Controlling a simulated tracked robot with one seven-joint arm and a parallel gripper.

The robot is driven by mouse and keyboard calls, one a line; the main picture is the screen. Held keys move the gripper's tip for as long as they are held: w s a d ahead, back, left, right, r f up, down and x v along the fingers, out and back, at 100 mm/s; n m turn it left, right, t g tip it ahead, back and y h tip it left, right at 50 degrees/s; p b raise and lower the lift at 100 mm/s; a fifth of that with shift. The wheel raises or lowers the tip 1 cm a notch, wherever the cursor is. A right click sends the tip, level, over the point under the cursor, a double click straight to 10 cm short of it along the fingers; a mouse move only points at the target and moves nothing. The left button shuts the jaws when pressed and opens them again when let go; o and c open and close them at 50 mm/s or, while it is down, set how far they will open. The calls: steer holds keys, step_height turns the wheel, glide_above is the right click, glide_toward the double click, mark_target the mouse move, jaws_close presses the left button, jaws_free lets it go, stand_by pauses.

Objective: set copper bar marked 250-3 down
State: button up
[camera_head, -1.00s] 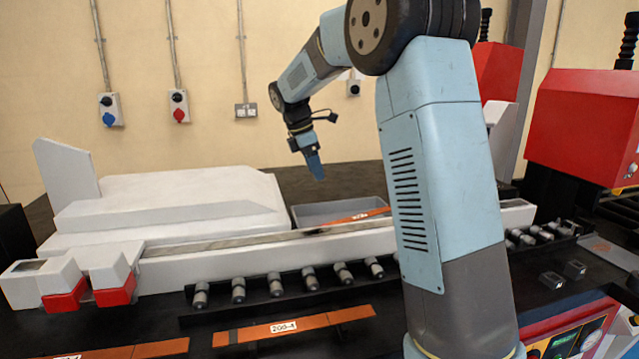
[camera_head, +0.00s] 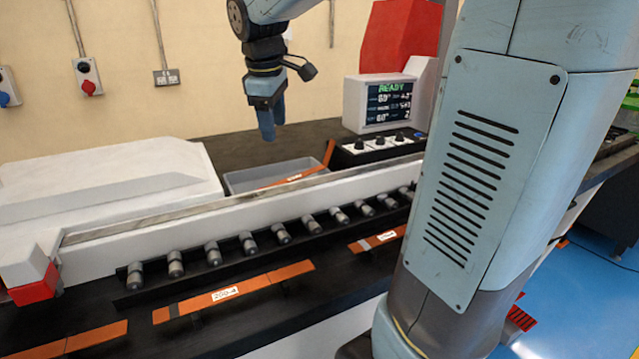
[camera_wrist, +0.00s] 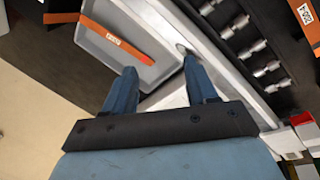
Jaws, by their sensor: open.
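An orange-copper bar with a white label (camera_head: 293,178) lies slanted in a grey tray (camera_head: 238,182) behind the long white rail. Its right end reaches up over the tray's rim. Its label is too small to read, so I cannot confirm 250-3. In the wrist view the bar (camera_wrist: 98,33) crosses the tray (camera_wrist: 150,75). My gripper (camera_head: 268,138) hangs above the tray, apart from the bar. In the wrist view the two blue fingers (camera_wrist: 158,70) are spread with nothing between them.
A bar marked 200-4 (camera_head: 250,286) lies at the front, with another bar to its right (camera_head: 380,240) and one to its left (camera_head: 75,341). Rollers (camera_head: 281,234) line the white rail (camera_head: 330,190). A control box with a READY screen (camera_head: 388,102) stands right of the tray.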

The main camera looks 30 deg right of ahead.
steer(key=s+f+m+t, duration=0.1)
steer(key=s+m, duration=0.4)
steer(key=s, duration=0.5)
steer(key=s+f+m+t+y, duration=0.1)
steer(key=s+f+m, duration=0.3)
steer(key=s, duration=0.6)
steer(key=shift+d+f+m+t+y, duration=0.3)
steer(key=shift+f+m+t, duration=0.1)
steer(key=shift+t, duration=0.2)
